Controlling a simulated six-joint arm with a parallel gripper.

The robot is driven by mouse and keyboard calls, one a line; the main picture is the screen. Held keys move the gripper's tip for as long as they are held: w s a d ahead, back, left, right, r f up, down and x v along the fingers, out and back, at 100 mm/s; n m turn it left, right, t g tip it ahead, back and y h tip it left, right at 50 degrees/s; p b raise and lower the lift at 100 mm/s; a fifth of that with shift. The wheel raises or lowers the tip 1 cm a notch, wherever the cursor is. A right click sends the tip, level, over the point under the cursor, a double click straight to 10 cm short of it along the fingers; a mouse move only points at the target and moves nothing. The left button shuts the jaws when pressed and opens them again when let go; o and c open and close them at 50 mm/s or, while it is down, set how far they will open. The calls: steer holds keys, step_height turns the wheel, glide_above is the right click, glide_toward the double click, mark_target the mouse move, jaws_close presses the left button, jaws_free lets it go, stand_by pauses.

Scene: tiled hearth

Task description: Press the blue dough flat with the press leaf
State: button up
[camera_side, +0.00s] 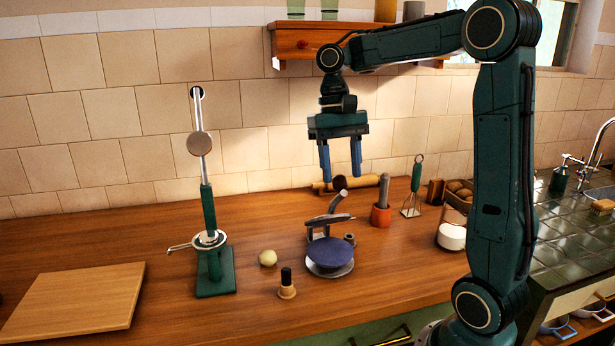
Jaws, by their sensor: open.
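The press (330,268) stands on the wooden counter, a round metal base with a hinged leaf. The blue dough (329,252) lies on the base as a broad, low disc. The press leaf (331,219) is raised and tilted above and behind the dough. Its curved arm ends in a dark round knob (340,183). My gripper (341,177) points down with its two blue fingers apart and empty. In the picture the knob shows just below and between the fingertips; I cannot tell the depth between them. The dough's underside is hidden.
A green lever stand (212,240) is left of the press. A pale ball (268,258) and a dark-handled stamp (287,284) lie nearby. A wooden board (75,302) lies far left.

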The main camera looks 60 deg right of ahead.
steer(key=shift+a+f, duration=0.1)
steer(key=shift+f, duration=0.35)
steer(key=shift+s+f, duration=0.1)
steer(key=s+a+f+t+h, duration=0.1)
steer(key=s+f, duration=0.1)
steer(key=f, duration=0.4)
steer(key=s+a+f+t+h, duration=0.1)
steer(key=s+a+f, duration=0.1)
steer(key=f, duration=0.4)
steer(key=shift+a, duration=0.3)
steer(key=shift+s, duration=0.1)
stand_by(0.5)
